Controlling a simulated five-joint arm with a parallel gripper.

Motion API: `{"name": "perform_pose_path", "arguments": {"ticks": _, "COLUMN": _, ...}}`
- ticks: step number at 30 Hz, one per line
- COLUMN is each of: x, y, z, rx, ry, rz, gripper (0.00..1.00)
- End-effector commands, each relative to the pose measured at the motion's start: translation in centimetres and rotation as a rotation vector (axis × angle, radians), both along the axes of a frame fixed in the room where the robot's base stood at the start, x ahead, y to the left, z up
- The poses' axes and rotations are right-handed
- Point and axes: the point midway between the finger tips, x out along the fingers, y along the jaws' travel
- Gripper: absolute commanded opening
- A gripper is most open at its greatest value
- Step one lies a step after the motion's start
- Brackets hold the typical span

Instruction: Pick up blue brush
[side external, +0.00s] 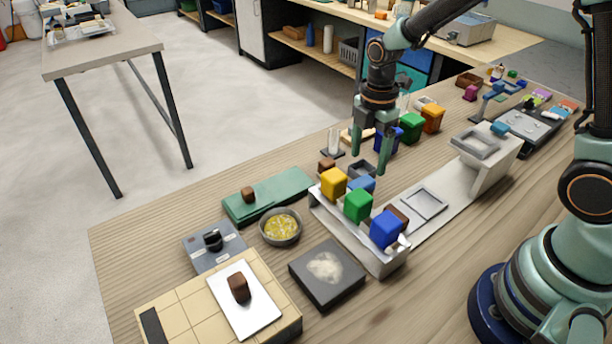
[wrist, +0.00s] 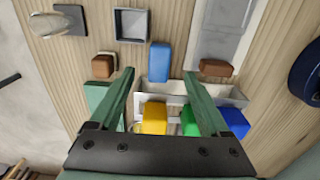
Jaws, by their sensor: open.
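A light blue block-like piece (side external: 361,185) lies beside the white rack (side external: 375,262), behind the yellow and green blocks. In the wrist view this blue piece (wrist: 159,62) lies lengthwise between and just beyond my fingertips. A darker blue block (side external: 387,229) sits at the near end of the rack; it also shows in the wrist view (wrist: 234,121). Bristles are not clear on either blue thing, so I cannot tell for sure which is the brush. My gripper (side external: 369,163) is open and empty, pointing down above the light blue piece. It also shows in the wrist view (wrist: 159,75).
The rack holds a yellow block (side external: 333,183) and a green block (side external: 357,206). Brown blocks (wrist: 103,66) (wrist: 215,67) and a small grey tray (wrist: 131,25) lie close by. A bowl (side external: 281,228) and a dark pad (side external: 326,273) stand to the left. Bins (side external: 411,127) stand behind.

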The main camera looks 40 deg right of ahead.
Motion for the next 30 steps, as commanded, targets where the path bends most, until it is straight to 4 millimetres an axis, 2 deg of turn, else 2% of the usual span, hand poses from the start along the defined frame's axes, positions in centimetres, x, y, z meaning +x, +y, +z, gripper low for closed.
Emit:
{"name": "perform_pose_path", "arguments": {"ticks": 3, "x": -0.1, "y": 0.0, "z": -1.9, "rx": 0.0, "ry": 0.004, "rz": -0.001, "gripper": 0.8}}
{"name": "perform_pose_path", "arguments": {"ticks": 11, "x": -0.1, "y": 0.1, "z": -3.6, "rx": 0.0, "ry": 0.002, "rz": -0.001, "gripper": 0.8}}
{"name": "perform_pose_path", "arguments": {"ticks": 21, "x": 0.0, "y": 0.5, "z": -7.7, "rx": 0.0, "ry": 0.002, "rz": -0.002, "gripper": 0.8}}
{"name": "perform_pose_path", "arguments": {"ticks": 30, "x": 0.1, "y": 0.5, "z": -8.2, "rx": 0.0, "ry": -0.001, "rz": -0.002, "gripper": 0.8}}
